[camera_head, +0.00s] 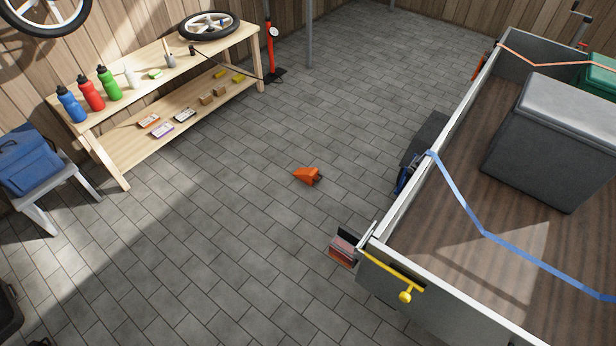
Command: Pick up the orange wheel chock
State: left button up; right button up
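The orange wheel chock (307,175) lies on the grey tiled floor near the middle of the head view. It is a small wedge, with a dark part on its right side. Nothing touches it, and the floor around it is bare. Neither of my grippers shows in this view.
An open trailer (450,105) with a grey box (555,140) and a blue strap (460,195) fills the right side. A wooden workbench (105,170) with bottles stands at the left. A blue bag (28,160) sits on a stool. The floor between bench and trailer is free.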

aim_at(309, 176)
jog(key=u, duration=0.45)
jog(key=i+u, duration=0.1)
jog(key=u, duration=0.4)
jog(key=i+u, duration=0.1)
jog(key=u, duration=0.85)
jog(key=i+l+u, duration=0.1)
jog(key=u, duration=0.85)
jog(key=l+u, duration=0.15)
jog(key=u, duration=0.3)
jog(key=i+l+u, duration=0.15)
jog(key=l, duration=0.4)
jog(key=l+u, duration=0.2)
jog(key=l, duration=0.4)
jog(key=l+z, duration=0.35)
jog(key=l, duration=0.2)
jog(key=l+z, duration=0.35)
jog(key=l, duration=0.2)
jog(key=i+l+z, duration=0.1)
jog(key=l+z, duration=0.3)
jog(key=l, duration=0.15)
